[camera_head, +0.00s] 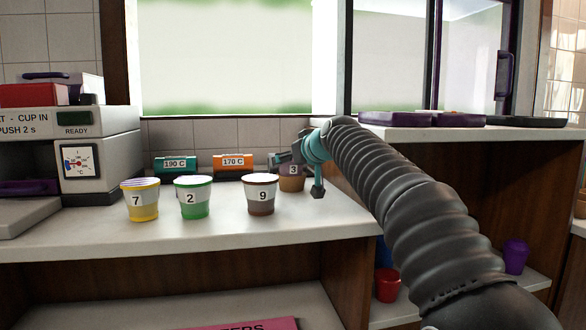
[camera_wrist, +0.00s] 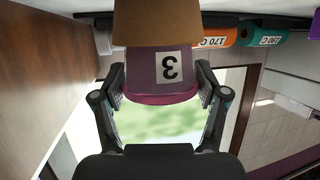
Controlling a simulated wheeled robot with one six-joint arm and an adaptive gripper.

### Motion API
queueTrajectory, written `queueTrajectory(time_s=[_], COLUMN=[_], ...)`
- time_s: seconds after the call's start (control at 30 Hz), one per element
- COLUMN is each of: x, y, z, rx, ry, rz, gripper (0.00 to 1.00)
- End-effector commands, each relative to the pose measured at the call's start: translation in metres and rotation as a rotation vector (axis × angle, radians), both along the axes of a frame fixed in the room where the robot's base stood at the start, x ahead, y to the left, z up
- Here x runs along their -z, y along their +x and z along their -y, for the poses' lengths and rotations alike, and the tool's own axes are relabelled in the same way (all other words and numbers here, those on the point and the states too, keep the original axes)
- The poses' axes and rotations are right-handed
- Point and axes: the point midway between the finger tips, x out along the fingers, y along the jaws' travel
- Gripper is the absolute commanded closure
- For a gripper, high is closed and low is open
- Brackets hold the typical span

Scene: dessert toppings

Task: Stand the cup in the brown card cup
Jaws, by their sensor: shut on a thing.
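The purple cup labelled 3 (camera_head: 293,170) is at the back of the counter beside my gripper (camera_head: 283,160). Its lower part is hidden by the brown card cup (camera_head: 291,184), which is around it. In the wrist view, turned upside down, the purple cup (camera_wrist: 163,77) sits between my fingers (camera_wrist: 163,88), which are shut on it near its rim. The brown card cup (camera_wrist: 156,25) covers the cup's base end there. I cannot tell whether the cup rests fully down inside.
Cups labelled 7 (camera_head: 141,204), 2 (camera_head: 193,200) and 9 (camera_head: 261,198) stand along the counter. Behind are a teal 190 C block (camera_head: 175,166) and an orange 170 C block (camera_head: 233,166). A machine (camera_head: 95,150) is at left. A raised shelf (camera_head: 460,133) is at right.

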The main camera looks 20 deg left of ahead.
Motion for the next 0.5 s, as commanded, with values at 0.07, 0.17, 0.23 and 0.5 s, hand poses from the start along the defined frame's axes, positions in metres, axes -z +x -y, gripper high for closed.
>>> queueTrajectory(time_s=[0.07,0.17,0.23,0.5], x=[0.0043,0.0039,0.0037,0.0096], y=[-0.0003,0.0,0.0,0.0003], z=[0.0004,0.0005,0.0006,0.0007], rx=[0.001,0.001,0.001,0.001], ry=[0.0,0.0,0.0,0.0], rz=[0.002,0.002,0.001,0.001], gripper=[0.67,0.67,0.67,0.67])
